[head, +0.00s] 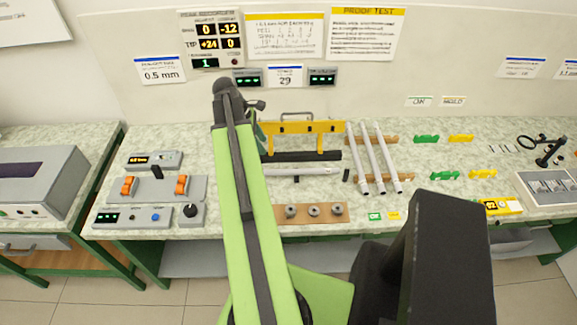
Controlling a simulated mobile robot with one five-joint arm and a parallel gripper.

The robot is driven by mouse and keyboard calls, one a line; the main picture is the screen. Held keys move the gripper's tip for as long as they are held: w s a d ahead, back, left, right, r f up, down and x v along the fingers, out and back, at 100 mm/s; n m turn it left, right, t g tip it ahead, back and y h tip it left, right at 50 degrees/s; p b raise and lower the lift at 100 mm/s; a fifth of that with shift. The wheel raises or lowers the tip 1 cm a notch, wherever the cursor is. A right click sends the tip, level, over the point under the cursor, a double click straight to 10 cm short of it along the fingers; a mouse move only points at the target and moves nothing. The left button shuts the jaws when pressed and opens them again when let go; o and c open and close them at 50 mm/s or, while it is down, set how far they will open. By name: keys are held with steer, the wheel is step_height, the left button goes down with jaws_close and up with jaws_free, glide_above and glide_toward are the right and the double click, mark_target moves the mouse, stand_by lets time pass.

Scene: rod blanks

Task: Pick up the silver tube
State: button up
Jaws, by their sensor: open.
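Three silver tubes lie side by side, slightly slanted, across brown wooden rests right of centre on the bench: a left one (358,160), a middle one (373,158) and a right one (388,158). Another silver rod-like piece (303,172) lies crosswise in front of the yellow frame, its left end hidden by my arm. I cannot tell which one the task means. My green arm rises through the middle of the view. My gripper is not visible; the arm hides what is behind it. No tube is seen held.
A yellow frame (300,127) with a handle stands behind the crosswise piece. A brown block with round grey pieces (314,211) lies in front. Grey control boxes (131,216) are on the left. Green and yellow clips (445,175) and a grey tray (548,187) are on the right.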

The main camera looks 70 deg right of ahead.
steer(key=s+d, duration=0.1)
steer(key=s, duration=0.1)
steer(key=b, duration=1.2)
glide_above(286, 170)
steer(key=w+a, duration=0.1)
steer(key=w, duration=0.1)
step_height(286, 170, down, 11)
steer(key=shift+w+a+f, duration=0.1)
steer(key=shift+w+a, duration=0.05)
steer(key=shift+f, duration=0.1)
steer(key=b+x, duration=0.4)
steer(key=x, duration=0.1)
steer(key=shift+d, duration=0.2)
steer(key=shift+s, duration=0.25)
steer(key=shift+c, duration=0.3)
jaws_close()
